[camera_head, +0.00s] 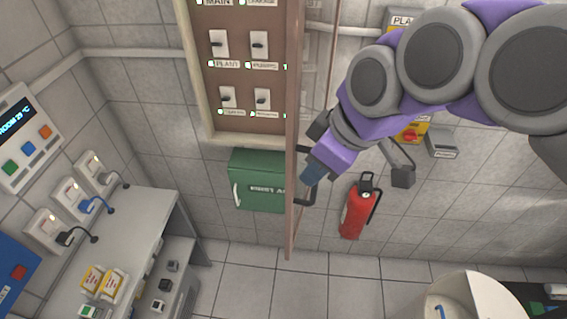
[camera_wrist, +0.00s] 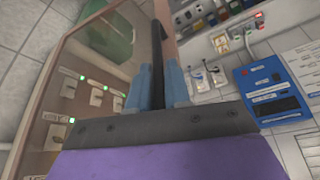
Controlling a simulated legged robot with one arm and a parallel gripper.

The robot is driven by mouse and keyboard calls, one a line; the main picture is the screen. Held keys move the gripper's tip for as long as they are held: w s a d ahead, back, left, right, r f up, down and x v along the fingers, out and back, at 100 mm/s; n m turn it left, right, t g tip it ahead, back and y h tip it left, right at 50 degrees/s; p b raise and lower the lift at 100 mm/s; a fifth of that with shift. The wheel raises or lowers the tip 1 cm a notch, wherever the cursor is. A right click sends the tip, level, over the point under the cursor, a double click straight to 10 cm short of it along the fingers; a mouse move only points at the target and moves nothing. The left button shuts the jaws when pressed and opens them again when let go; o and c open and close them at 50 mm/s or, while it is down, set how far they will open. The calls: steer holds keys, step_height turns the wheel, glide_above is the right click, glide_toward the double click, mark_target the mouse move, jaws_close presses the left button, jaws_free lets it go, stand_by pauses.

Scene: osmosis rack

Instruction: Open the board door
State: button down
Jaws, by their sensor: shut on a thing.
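The board (camera_head: 234,88) is a brown panel with several black switches and green lights, at the top centre of the head view. Its door (camera_head: 291,232) stands swung out from the panel, with its brown frame seen almost edge-on. My gripper (camera_head: 311,182) is on the right side of the door, shut on the black door handle (camera_head: 309,193). In the wrist view, the handle (camera_wrist: 157,60) runs between the two blue fingers of my gripper (camera_wrist: 155,88). Board switches (camera_wrist: 97,95) show through the clear pane there. The fingers hide part of the handle.
A green box (camera_head: 256,180) hangs below the board. A red fire extinguisher (camera_head: 355,210) is on the wall to the right of the door. A grey bench (camera_head: 140,215) with sockets above it stands at the left. The tiled floor below the door is clear.

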steer(key=shift+d+r, duration=0.1)
steer(key=shift+d, duration=1.05)
steer(key=c, duration=1.2)
jaws_free()
steer(key=shift+o, duration=0.2)
steer(key=p+v, duration=0.1)
steer(key=v, duration=1.6)
steer(key=shift+p, duration=0.35)
steer(key=shift+d, duration=0.15)
